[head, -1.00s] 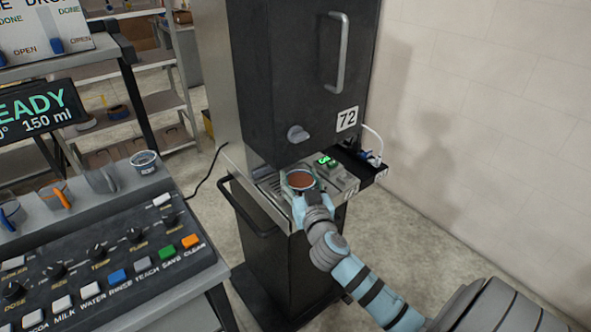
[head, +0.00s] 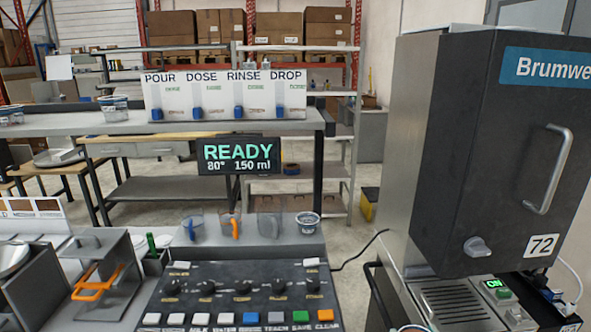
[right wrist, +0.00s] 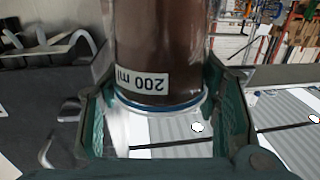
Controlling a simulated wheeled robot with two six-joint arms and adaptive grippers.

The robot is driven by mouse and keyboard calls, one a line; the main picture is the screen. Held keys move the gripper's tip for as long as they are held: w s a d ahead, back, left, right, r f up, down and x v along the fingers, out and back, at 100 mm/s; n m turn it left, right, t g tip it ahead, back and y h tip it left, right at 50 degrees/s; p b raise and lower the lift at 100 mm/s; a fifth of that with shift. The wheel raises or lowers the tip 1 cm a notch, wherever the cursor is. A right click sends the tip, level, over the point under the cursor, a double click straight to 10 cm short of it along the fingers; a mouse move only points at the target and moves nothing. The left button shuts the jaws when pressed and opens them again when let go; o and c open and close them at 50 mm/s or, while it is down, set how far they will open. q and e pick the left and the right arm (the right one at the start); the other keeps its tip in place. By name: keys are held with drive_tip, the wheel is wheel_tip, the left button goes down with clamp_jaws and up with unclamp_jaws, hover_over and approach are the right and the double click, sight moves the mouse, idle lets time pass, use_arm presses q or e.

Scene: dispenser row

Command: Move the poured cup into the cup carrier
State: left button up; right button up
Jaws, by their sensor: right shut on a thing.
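The poured cup (right wrist: 158,45) is clear with brown contents, a blue-edged white rim and a "200 ml" label, which appears upside down in the right wrist view. My right gripper (right wrist: 162,98) is shut on it, with green pads on both sides. A small piece of a pale rim (head: 413,328) shows at the bottom edge of the head view; I cannot tell for certain that it is this cup. My left gripper is in neither current view.
The black dispenser 72 (head: 500,150) stands at the right, above a drip grate (head: 455,302). A button panel (head: 240,290) and several small cups are at front centre. A READY display (head: 239,156) stands behind. Floor (head: 345,250) shows between bench and dispenser.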

drive_tip(key=s+a+r+n+g+y, duration=0.2)
drive_tip(key=s+a+n+y, duration=0.2)
drive_tip(key=s+a+y, duration=0.1)
drive_tip(key=shift+a+n+y, duration=0.3)
drive_tip(key=shift+a+y, duration=0.35)
drive_tip(key=shift+y, duration=0.35)
drive_tip(key=shift+a+r, duration=0.1)
